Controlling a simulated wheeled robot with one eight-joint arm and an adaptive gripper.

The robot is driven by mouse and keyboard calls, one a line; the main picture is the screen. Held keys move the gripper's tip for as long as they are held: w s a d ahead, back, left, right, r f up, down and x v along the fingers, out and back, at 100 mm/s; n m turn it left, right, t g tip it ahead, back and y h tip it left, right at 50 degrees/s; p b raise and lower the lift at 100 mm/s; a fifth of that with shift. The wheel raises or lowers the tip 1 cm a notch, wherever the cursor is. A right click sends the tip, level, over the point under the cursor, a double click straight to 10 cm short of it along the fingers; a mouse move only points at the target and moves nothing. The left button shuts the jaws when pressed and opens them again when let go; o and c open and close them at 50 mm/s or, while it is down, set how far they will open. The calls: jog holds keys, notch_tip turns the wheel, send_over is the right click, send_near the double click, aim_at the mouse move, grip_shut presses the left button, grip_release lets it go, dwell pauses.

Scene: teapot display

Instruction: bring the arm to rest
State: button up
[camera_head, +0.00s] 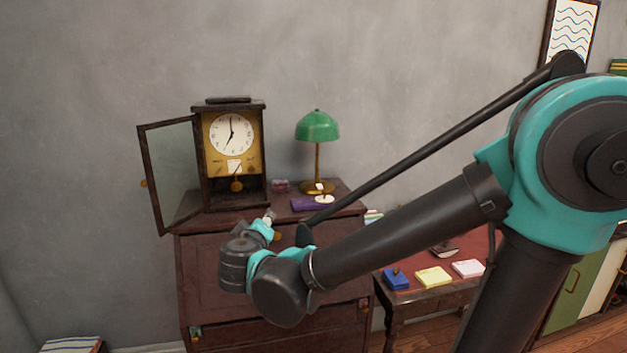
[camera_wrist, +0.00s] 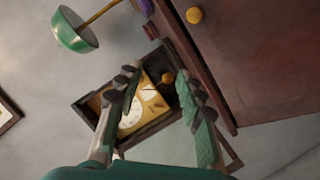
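My arm reaches from the right side of the head view to the front of the dark wooden bureau (camera_head: 260,250). My gripper (camera_head: 270,214) is at its end, near the bureau's upper front edge, partly hidden by my own wrist. In the wrist view, the two fingers of my gripper (camera_wrist: 157,78) stand well apart with nothing held between them. Beyond the fingers, the clock (camera_wrist: 135,112) shows tilted in the picture. In the head view, the clock (camera_head: 231,133) stands upright on the bureau with its glass door (camera_head: 172,170) swung open to the left.
A green lamp (camera_head: 317,127) and a purple item (camera_head: 305,204) are on the bureau, right of the clock. A side table (camera_head: 420,302) with blue, yellow and pink-white items stands to the right, behind my arm. The wall area left of the clock is clear.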

jog(key=d+f+m+g+h, duration=0.25)
jog(key=d+f, duration=0.45)
jog(key=d, duration=0.4)
jog(key=d+f+m+g+h, duration=0.15)
jog(key=d+f+g, duration=0.35)
jog(key=d, duration=0.6)
jog(key=s+d+f+m+g+y, duration=0.3)
jog(key=s+d+f+m+g, duration=0.1)
jog(key=s+d+f, duration=0.6)
notch_tip(320, 180, down, 2)
jog(key=shift+s+f+m+y, duration=0.15)
jog(key=shift+s+m+y, duration=0.25)
jog(key=shift+s+m, duration=0.65)
jog(key=shift+s+d+n, duration=0.1)
jog(key=shift+s+n, duration=0.05)
jog(key=shift+n, duration=0.1)
